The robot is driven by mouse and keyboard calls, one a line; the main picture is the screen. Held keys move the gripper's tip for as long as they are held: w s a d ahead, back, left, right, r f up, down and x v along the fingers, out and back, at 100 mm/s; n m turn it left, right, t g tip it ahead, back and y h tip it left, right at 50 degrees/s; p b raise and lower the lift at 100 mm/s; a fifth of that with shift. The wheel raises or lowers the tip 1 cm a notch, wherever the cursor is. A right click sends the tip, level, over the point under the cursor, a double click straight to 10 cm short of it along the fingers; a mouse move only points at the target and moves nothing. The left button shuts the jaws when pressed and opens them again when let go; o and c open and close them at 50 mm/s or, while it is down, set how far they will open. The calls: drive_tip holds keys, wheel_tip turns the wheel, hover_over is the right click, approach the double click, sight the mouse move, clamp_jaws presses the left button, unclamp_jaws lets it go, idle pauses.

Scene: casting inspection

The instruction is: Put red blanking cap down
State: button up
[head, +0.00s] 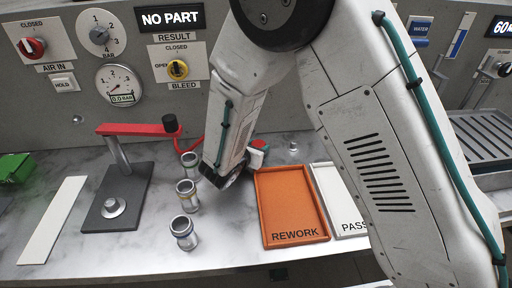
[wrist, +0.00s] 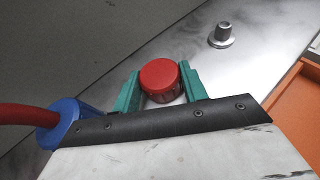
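The red blanking cap (wrist: 161,80) is between the two green fingers of my gripper (wrist: 160,85) in the wrist view. The fingers touch it from both sides. In the head view the red cap (head: 259,144) shows at the end of my arm, just behind the orange REWORK tray (head: 262,205). The gripper there is largely hidden by my arm. The gap between the cap and the bench is hard to judge.
Several metal castings (head: 186,194) stand left of my gripper. A clamp fixture with a red lever (head: 130,129) stands further left. A small metal peg (head: 293,147) stands on the bench behind the trays; it also shows in the wrist view (wrist: 222,36). A white PASS tray (head: 332,195) is right of REWORK.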

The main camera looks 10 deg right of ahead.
drive_tip(key=o, duration=0.3)
drive_tip(key=shift+f, duration=0.15)
drive_tip(key=shift+o, duration=0.2)
drive_tip(key=v, duration=1.2)
drive_tip(key=s+d+r+m+g+h, duration=0.1)
drive_tip(key=s+d+r+m+g, duration=0.25)
drive_tip(key=d+r+m, duration=0.55)
drive_tip(key=s+d+r+m+g, duration=0.3)
drive_tip(key=d+r+m+g, duration=0.15)
drive_tip(key=d, duration=0.75)
drive_tip(key=s+d+r+m+g+y, duration=0.1)
drive_tip(key=s+m+y, duration=0.3)
drive_tip(key=s+m, duration=0.4)
drive_tip(key=s+d+r+m+y, duration=0.3)
drive_tip(key=s+m, duration=0.4)
drive_tip(key=s, duration=0.3)
drive_tip(key=shift+s+d+r+m+g+y, duration=0.2)
drive_tip(key=shift+s+r+m+g+y, duration=0.15)
drive_tip(key=shift+r+y, duration=0.4)
